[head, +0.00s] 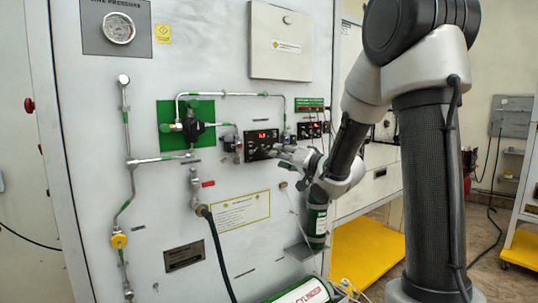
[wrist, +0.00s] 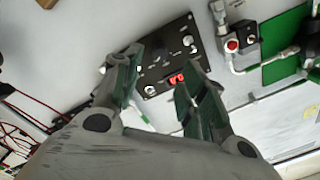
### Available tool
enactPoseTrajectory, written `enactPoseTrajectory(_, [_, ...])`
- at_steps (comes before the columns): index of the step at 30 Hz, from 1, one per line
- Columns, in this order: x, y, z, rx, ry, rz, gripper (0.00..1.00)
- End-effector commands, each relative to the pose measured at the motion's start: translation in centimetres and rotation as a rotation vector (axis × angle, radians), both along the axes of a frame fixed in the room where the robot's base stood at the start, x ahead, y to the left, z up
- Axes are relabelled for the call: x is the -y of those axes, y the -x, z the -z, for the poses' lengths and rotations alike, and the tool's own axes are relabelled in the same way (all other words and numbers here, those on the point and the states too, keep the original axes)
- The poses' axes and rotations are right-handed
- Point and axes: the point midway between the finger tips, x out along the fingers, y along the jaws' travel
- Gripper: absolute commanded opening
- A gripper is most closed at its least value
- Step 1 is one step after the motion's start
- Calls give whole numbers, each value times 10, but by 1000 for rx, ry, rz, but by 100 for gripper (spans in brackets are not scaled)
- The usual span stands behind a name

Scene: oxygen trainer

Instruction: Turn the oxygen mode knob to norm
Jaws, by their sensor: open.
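A black control panel (head: 257,143) with a small red lit display is on the upright grey board, left of my gripper (head: 287,155) in the head view. In the wrist view the panel (wrist: 168,52) lies beyond my fingers, with the red display (wrist: 177,78) near the right fingertip. A dark round knob shape (wrist: 155,52) shows on the panel between the fingers, and several pale switches or knobs sit near its edges. Labels are too small to read, so I cannot tell the knob's setting. My gripper (wrist: 158,75) is open, fingers apart, with nothing seen held.
Pipes and a black valve on a green plate (head: 171,109) are left of the panel. A hose (head: 218,250) hangs below. A green cylinder (head: 317,217) stands under my arm. A red button (wrist: 232,45) is beside the panel in the wrist view.

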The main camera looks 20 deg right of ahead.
Motion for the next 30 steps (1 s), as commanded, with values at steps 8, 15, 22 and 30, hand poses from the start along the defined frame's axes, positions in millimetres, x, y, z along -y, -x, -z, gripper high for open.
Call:
enactPoseTrajectory(8, [-17,-44,1,-2,4,-1,42])
enactPoseTrajectory(15, [-24,-64,0,-1,5,1,42])
enactPoseTrajectory(22, [-24,-65,0,-1,4,2,42])
enactPoseTrajectory(30, [-24,-65,0,-1,4,2,0])
